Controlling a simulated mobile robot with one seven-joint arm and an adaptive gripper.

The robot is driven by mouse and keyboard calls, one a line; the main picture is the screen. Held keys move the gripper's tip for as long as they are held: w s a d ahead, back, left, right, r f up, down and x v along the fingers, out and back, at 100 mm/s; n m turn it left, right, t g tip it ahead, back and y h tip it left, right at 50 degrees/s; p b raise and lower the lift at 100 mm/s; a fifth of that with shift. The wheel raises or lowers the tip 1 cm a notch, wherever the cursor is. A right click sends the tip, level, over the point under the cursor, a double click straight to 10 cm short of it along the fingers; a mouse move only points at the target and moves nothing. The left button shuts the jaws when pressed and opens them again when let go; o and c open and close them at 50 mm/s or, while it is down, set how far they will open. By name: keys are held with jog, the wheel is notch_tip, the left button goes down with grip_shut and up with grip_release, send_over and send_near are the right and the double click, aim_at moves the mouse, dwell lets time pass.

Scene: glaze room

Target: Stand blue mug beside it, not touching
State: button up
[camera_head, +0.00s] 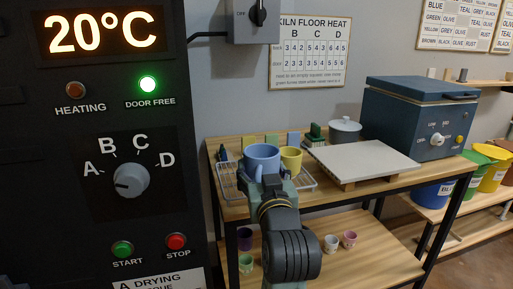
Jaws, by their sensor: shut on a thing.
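The blue mug (262,158) is upright at the end of my arm, over the front of the wire rack (228,180) on the wooden table. My gripper (267,183) is shut on the blue mug, seen from behind; its fingers are mostly hidden by my wrist. A yellow-green mug (292,158) stands just right of and behind the blue mug. Their outlines nearly meet in the picture; I cannot tell whether they touch. I also cannot tell whether the blue mug's base rests on the rack or hangs above it.
A pale board (360,160) lies right of the rack, with a grey lidded pot (345,130) and a blue kiln box (420,115) behind. Several small cups stand on the lower shelf (375,262). A black control panel (110,150) fills the left.

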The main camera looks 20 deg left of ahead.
jog(key=p+x, duration=0.1)
jog(key=x, duration=0.6)
jog(key=f+p+x, duration=0.1)
jog(key=x, duration=0.3)
jog(key=shift+w+d+p, duration=0.1)
jog(key=shift+p, duration=0.2)
jog(key=shift+w+f, duration=0.15)
jog(key=shift+w, duration=0.4)
jog(key=shift+f+p, duration=0.45)
jog(key=shift+f, duration=1.25)
jog(key=shift+f, duration=0.2)
jog(key=o, duration=1.1)
